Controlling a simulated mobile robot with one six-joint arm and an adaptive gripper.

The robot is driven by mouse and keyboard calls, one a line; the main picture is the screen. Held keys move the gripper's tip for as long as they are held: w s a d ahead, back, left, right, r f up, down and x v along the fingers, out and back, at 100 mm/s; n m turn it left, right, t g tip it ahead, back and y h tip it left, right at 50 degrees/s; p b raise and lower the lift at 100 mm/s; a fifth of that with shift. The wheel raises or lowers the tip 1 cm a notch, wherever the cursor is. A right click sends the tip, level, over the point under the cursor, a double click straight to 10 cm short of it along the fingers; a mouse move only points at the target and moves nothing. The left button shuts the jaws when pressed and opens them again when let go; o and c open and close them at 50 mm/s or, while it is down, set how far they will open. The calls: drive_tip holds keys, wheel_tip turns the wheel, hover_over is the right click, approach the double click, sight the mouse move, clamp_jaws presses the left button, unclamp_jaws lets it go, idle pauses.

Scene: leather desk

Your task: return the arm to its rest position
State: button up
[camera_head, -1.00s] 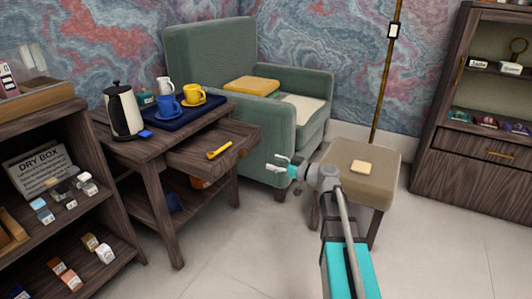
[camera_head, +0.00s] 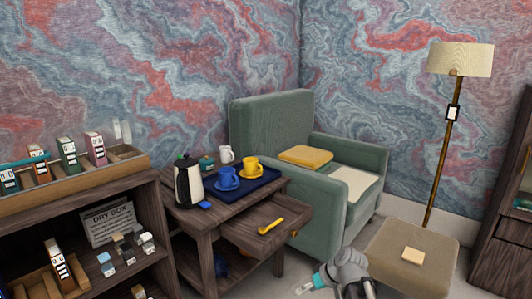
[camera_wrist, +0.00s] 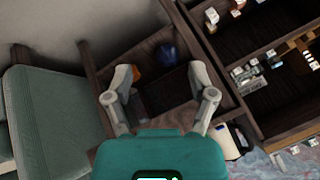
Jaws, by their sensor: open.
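My gripper (camera_head: 308,287) shows at the bottom edge of the head view, in front of the side table and left of the stool. In the wrist view my gripper (camera_wrist: 160,97) has its two grey fingers spread wide, with nothing held between them. Most of my arm is cut off below the head view. The gripper is clear of the side table's open drawer (camera_head: 243,231), which holds a yellow-handled thing (camera_head: 270,226).
A green armchair (camera_head: 270,122) stands behind. The stool (camera_head: 390,262) is right of my gripper. A shelf unit (camera_head: 80,218) stands left, a floor lamp (camera_head: 460,60) right.

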drive_tip(key=s+d+r+m+g+h+p, duration=0.3)
drive_tip(key=s+d+m+h+p, duration=0.15)
drive_tip(key=s+h+p, duration=0.35)
wheel_tip(320, 180, up, 38)
drive_tip(key=y+p, duration=0.1)
drive_tip(key=p, duration=3.4)
drive_tip(key=shift+s+m, duration=0.3)
drive_tip(key=shift+m, duration=0.05)
